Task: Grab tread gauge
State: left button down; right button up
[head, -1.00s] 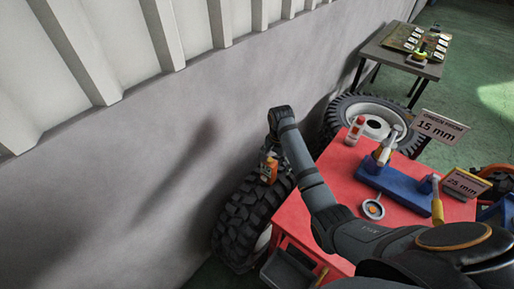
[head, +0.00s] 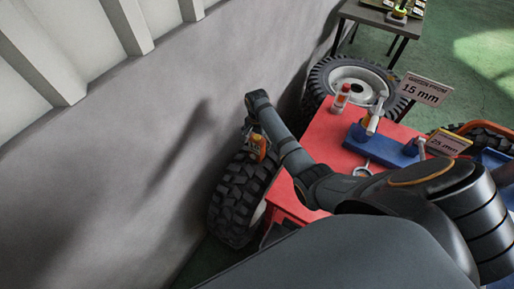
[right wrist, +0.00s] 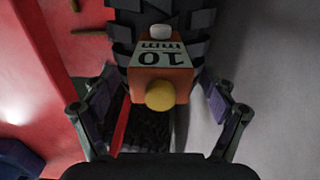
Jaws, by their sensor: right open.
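The tread gauge (head: 257,147) is a small orange block at the top of an upright black tyre (head: 236,196), beside the wall. In the right wrist view the gauge (right wrist: 162,84) shows a pale label reading "10 mm", a yellow knob (right wrist: 160,96) and a white cap. My right gripper (head: 250,128) is at the gauge. In the right wrist view its two fingers (right wrist: 160,88) are spread apart, one on each side of the gauge, with gaps visible. My left gripper is out of view.
A wheel (head: 351,79) lies behind. The grey wall (head: 120,160) is close on the left.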

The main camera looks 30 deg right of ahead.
notch_tip(320, 180, down, 3)
jog(key=shift+r, duration=0.15)
jog(key=shift+f, duration=0.3)
jog(key=shift+r, duration=0.1)
jog(key=c, duration=1.6)
jog(key=shift+o, duration=0.2)
jog(key=shift+w+r, duration=0.15)
jog(key=shift+r, duration=1.3)
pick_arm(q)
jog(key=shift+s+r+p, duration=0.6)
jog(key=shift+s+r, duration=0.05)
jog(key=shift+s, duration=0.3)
pick_arm(e)
jog(key=s+a+r, duration=0.3)
jog(key=s+r, duration=0.7)
jog(key=s, duration=0.3)
jog(key=shift+s+a, duration=0.4)
